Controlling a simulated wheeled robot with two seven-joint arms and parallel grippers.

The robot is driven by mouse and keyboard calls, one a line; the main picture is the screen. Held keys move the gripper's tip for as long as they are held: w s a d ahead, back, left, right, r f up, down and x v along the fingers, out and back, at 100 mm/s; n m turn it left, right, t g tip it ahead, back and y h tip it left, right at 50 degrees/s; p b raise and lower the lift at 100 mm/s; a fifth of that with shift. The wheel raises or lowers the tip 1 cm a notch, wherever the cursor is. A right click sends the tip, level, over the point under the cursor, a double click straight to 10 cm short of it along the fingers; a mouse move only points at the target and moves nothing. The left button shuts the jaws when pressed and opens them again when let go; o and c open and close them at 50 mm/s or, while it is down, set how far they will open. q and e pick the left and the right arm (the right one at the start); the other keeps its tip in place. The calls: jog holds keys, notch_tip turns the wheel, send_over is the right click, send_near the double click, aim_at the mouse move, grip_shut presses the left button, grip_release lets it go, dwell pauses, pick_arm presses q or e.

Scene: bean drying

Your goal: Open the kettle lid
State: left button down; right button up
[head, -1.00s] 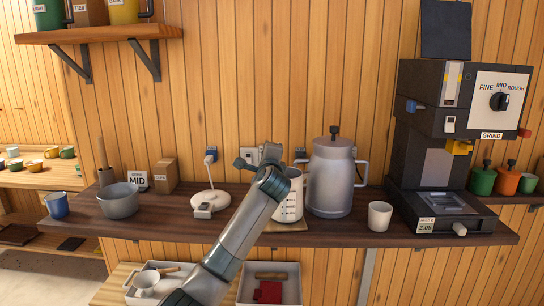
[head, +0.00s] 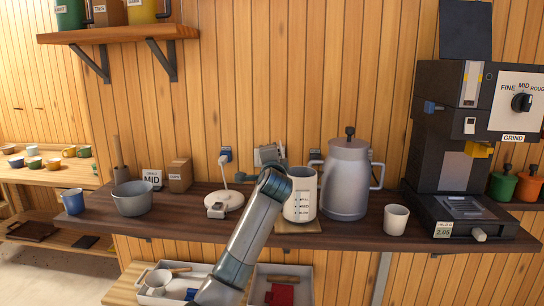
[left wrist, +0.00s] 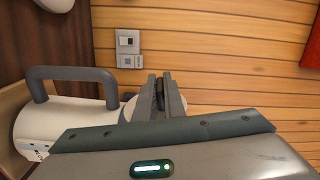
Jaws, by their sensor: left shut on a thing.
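The white kettle (head: 300,205) with dark markings stands on a small board on the dark counter, partly behind my left arm. In the left wrist view its white body (left wrist: 28,128) and grey handle (left wrist: 70,74) lie at the left. My left gripper (head: 270,154) is at the kettle's top, on its upper left side in the head view. In the left wrist view the gripper (left wrist: 160,92) is shut on a small dark piece, which looks like the kettle lid's knob. A pale rounded surface, likely the lid (left wrist: 127,108), shows beside the fingers.
A grey metal pot (head: 346,185) with a black-knobbed lid stands close right of the kettle. A white cup (head: 396,219) and a grinder (head: 455,150) are further right. A white round stand (head: 222,201), a grey bowl (head: 132,200) and a blue cup (head: 73,201) are left.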

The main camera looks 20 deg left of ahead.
pick_arm(q)
jog(key=shift+r, duration=0.1)
jog(key=c, duration=1.8)
grip_release()
jog(key=shift+c, duration=0.2)
pick_arm(e)
jog(key=shift+a, duration=0.1)
pick_arm(q)
jog(key=shift+s+d, duration=0.1)
jog(key=shift+s, duration=0.1)
pick_arm(e)
jog(key=shift+f, duration=0.1)
